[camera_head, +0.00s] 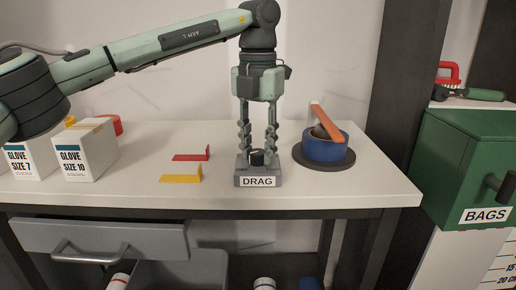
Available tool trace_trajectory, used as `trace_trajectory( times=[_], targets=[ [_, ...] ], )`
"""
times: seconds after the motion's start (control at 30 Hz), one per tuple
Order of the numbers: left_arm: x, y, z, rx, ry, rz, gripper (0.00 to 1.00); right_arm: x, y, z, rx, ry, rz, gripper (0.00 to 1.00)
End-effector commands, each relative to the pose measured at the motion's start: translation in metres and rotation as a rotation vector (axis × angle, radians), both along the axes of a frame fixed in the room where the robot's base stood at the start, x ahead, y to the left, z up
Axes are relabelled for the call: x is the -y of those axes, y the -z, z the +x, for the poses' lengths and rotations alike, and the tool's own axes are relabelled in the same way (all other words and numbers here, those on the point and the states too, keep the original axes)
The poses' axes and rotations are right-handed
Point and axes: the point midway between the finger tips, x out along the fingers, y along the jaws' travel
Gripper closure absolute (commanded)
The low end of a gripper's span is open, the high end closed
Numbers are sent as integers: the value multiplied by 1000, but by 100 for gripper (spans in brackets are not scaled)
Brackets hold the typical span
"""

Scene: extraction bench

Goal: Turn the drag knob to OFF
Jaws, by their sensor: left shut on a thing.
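The drag knob (257,157) is a dark round knob on top of a small grey box with a white DRAG label (257,182), near the front of the white bench. My left gripper (257,152) points straight down over the box. Its two fingers stand on either side of the knob and are shut on it. The fingertips partly cover the knob, and the small markings on the box top are too small to read. My right gripper is not in view.
Glove boxes (88,150) stand further left. A green BAGS bin (462,165) is at the right.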

Motion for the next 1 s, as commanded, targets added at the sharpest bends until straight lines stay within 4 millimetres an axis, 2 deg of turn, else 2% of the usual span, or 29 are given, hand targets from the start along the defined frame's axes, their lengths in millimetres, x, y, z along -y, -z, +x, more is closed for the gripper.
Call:
trace_trajectory(
  times=[0.4, 1.0],
  targets=[
    [0, 1, -1, -3, -241, 1, 99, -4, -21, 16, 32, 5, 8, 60],
    [0, 1, -1, -3, -297, 2, 99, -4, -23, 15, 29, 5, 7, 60]
  ],
)
